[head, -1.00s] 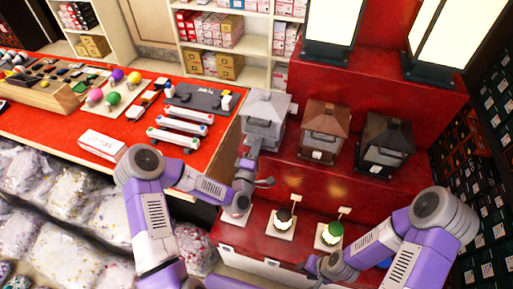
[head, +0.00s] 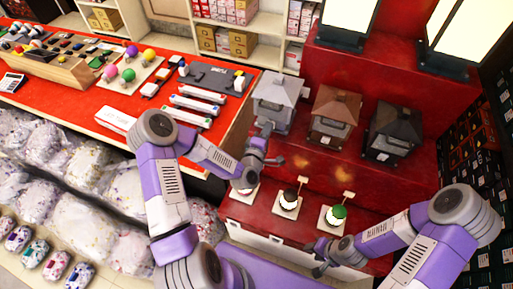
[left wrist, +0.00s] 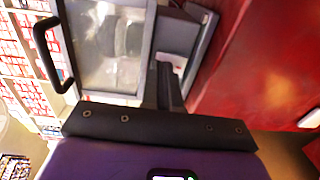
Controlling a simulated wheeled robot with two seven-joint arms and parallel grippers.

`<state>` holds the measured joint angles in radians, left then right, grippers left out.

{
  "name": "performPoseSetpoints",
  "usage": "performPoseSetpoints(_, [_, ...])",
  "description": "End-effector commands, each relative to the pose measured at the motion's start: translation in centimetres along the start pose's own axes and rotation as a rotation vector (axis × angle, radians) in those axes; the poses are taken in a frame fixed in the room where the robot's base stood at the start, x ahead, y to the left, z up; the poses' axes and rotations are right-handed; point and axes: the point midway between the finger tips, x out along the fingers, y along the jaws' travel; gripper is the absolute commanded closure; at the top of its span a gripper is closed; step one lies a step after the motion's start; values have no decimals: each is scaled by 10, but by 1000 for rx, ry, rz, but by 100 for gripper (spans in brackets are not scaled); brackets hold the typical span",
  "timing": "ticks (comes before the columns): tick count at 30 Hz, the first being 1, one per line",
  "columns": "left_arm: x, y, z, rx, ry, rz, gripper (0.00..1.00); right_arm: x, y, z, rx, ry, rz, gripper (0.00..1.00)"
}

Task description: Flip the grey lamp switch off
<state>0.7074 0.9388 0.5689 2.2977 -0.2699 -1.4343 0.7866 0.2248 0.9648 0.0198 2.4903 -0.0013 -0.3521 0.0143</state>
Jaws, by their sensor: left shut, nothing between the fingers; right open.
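The grey lamp (head: 277,103), a small house-shaped lantern, stands at the left of a row of three on the red stepped stand (head: 310,155). In the left wrist view its grey frame and pale glass panes (left wrist: 110,45) fill the upper middle. My left gripper (head: 268,146) is shut and empty, just below and in front of the grey lamp; I cannot tell whether it touches. Its fingers show as one dark bar (left wrist: 170,85) in the wrist view. I cannot make out the switch clearly. My right gripper (head: 321,261) is open and empty, low by the stand's front.
A brown lamp (head: 332,118) and a black lamp (head: 393,132) stand to the right. A red counter (head: 90,85) with goods lies left.

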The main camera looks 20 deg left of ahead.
Motion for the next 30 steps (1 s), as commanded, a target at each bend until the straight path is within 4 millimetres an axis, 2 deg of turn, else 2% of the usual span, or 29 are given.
performPoseSetpoints(3, [-18, -1, 6, 1, -15, -10, 100, 2, 1, 0, 0, 0, 0, 57])
performPoseSetpoints(10, [-72, 2, 6, -1, -14, -15, 100, -2, -1, 0, 0, 0, 0, 57])
performPoseSetpoints(15, [-86, 6, 6, -1, -13, -18, 100, -30, -11, 1, 0, 1, 0, 57])
performPoseSetpoints(21, [-103, 6, 5, 0, -11, -17, 100, -50, -19, 2, 0, 0, 0, 57])
performPoseSetpoints(30, [-116, 4, 5, 0, -12, -14, 100, -62, -23, 3, 0, 0, 0, 57])
